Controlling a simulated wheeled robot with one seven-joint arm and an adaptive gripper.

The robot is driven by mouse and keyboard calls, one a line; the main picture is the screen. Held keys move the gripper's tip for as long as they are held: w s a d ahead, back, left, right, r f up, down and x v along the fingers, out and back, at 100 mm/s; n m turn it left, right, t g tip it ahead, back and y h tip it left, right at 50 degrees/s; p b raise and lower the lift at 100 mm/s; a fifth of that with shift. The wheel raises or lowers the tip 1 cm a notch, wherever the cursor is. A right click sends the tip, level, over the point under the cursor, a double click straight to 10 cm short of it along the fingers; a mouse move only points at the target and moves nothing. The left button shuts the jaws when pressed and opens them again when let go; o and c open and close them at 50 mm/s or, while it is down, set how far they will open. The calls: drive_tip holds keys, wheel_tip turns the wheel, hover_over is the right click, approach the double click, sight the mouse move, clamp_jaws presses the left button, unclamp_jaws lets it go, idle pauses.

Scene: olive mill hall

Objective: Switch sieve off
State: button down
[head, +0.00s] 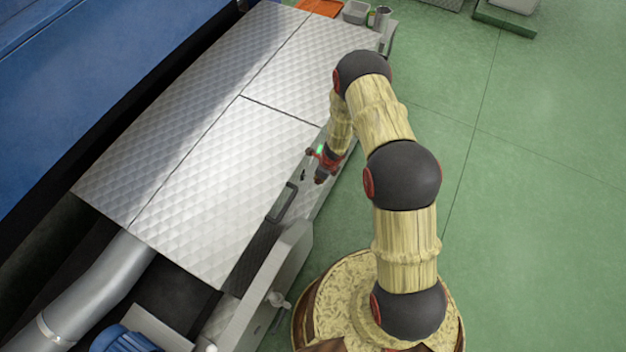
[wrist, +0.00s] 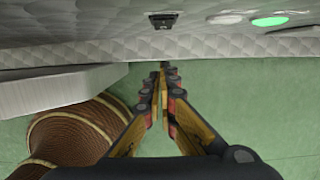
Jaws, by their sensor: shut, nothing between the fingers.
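A long machine with a quilted metal cover (head: 215,150) lies along my left. On its near edge a small green light (head: 319,150) glows; it also shows lit in the wrist view (wrist: 270,21). In the wrist view a small black switch-like fitting (wrist: 163,20) sits on the metal to the left of the light. My gripper (wrist: 164,70) is shut and empty, its fingertips pointing toward that fitting, apart from it in the picture. In the head view my wrist end (head: 326,162) is at the machine's edge by the light; the fingertips are hard to make out. No label is readable.
A dark handle (head: 282,202) and a grey guard box (head: 262,290) lie nearer on the machine's edge. A silver pipe (head: 95,290) and blue motor (head: 123,340) are at lower left. Grey bins (head: 356,12) stand at the far end. Green floor (head: 530,200) to the right is clear.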

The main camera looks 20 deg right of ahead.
drive_tip(key=w+a+p+v, duration=0.1)
drive_tip(key=p+v, duration=0.2)
drive_tip(key=v, duration=0.5)
drive_tip(key=shift+d+r, duration=0.25)
drive_tip(key=shift+r, duration=0.15)
